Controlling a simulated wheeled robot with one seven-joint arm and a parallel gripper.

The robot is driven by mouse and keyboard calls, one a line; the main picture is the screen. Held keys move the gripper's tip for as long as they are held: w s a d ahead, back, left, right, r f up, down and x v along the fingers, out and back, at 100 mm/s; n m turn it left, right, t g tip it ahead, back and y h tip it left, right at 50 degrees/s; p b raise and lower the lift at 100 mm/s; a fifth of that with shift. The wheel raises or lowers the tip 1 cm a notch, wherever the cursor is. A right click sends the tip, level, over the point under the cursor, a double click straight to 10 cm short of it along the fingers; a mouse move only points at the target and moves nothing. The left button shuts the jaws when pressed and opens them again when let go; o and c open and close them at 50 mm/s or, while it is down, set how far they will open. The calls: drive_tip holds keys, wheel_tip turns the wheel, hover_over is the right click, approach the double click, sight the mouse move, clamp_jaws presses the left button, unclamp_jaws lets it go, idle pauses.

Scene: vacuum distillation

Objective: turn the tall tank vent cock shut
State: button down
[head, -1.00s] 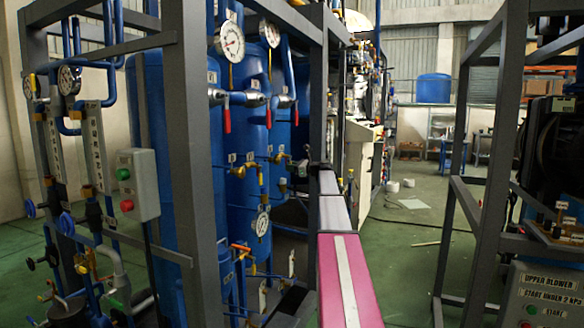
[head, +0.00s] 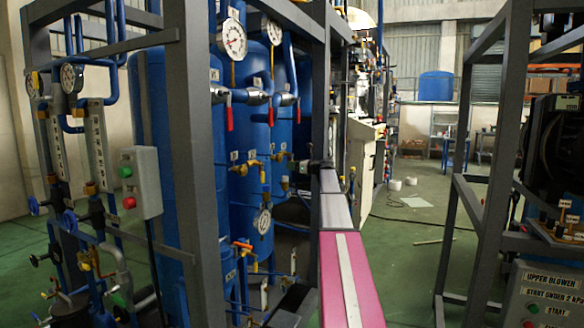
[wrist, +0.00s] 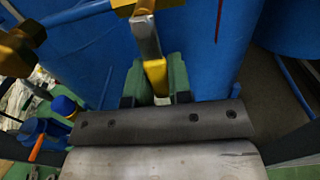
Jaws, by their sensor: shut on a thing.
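The vent cock's lever (wrist: 146,38) is a flat metal bar with a yellow grip (wrist: 155,76), below a brass body (wrist: 138,6) at the top of the wrist view. My gripper (wrist: 157,82) is shut on the yellow grip, with one green pad on each side. The tall blue tank (wrist: 190,45) fills the background behind it. In the head view my gripper (head: 303,164) is small and dark at the end of my arm, beside the blue tanks (head: 254,148). The lever's exact angle cannot be told there.
A dark frame post (head: 318,110) stands close to my arm. Red-handled valves (head: 230,118) and round gauges (head: 232,40) sit above. A blue-handled fitting (wrist: 62,105) and brass pipework (wrist: 18,50) lie at left in the wrist view. The green floor to the right is open.

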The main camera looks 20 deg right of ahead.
drive_tip(key=c, duration=1)
unclamp_jaws()
drive_tip(key=shift+c, duration=0.2)
drive_tip(key=shift+s, duration=0.15)
drive_tip(key=v, duration=1)
drive_tip(key=shift+s+d, duration=0.2)
drive_tip(key=shift+d, duration=0.05)
